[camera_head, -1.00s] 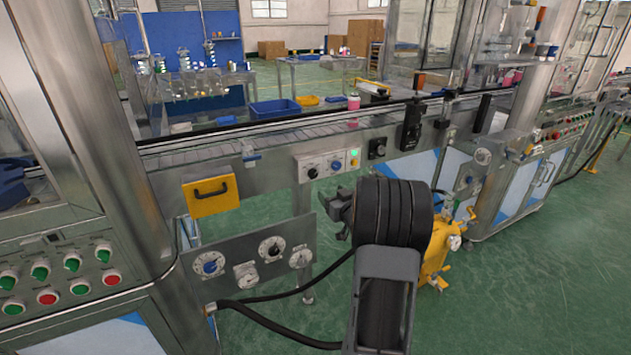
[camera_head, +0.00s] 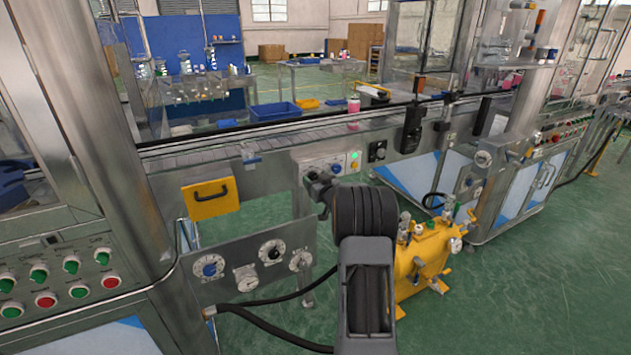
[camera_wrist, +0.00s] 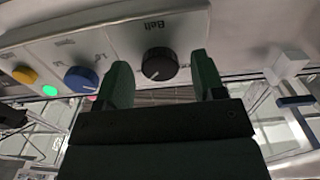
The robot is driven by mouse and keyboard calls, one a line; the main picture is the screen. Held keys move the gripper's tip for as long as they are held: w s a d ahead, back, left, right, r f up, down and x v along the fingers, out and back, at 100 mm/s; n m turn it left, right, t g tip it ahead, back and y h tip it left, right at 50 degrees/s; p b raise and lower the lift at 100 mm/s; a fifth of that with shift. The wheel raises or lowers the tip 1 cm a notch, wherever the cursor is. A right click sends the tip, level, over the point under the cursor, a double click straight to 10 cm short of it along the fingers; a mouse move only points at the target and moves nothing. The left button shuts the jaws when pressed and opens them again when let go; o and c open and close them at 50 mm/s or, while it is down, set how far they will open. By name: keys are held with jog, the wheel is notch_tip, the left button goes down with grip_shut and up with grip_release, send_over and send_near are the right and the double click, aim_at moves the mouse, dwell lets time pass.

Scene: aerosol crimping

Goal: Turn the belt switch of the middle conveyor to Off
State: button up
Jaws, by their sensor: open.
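The black belt switch knob (camera_wrist: 156,65), beside an upside-down "Belt" label, shows in the wrist view on a pale control box (camera_wrist: 105,38). A white pointer line on the knob points toward the lower left of that view. My gripper (camera_wrist: 161,68) is open, with one dark green finger on each side of the knob. I cannot tell whether the fingers touch it. In the head view my gripper (camera_head: 318,186) is at the lower left of the control box (camera_head: 345,172), and the belt knob is largely hidden there.
Beside the knob are a blue knob (camera_wrist: 81,79), a lit green lamp (camera_wrist: 50,90) and a yellow button (camera_wrist: 25,75). A yellow handled panel (camera_head: 211,199) and a gauge panel (camera_head: 233,284) lie to the left. A yellow pump unit (camera_head: 425,257) stands on the floor at right.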

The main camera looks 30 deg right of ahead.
jog(key=shift+c, duration=0.4)
jog(key=c, duration=0.8)
jog(key=shift+c, duration=0.2)
jog(key=shift+b, duration=0.35)
jog(key=n+b, duration=1.3)
jog(key=n, duration=0.2)
jog(key=shift+f+b, duration=0.15)
jog(key=shift+b, duration=0.2)
jog(key=n+b, duration=0.3)
jog(key=n, duration=0.1)
jog(key=shift+n, duration=0.3)
jog(key=shift+r+n, duration=0.2)
jog(key=shift+n, duration=0.1)
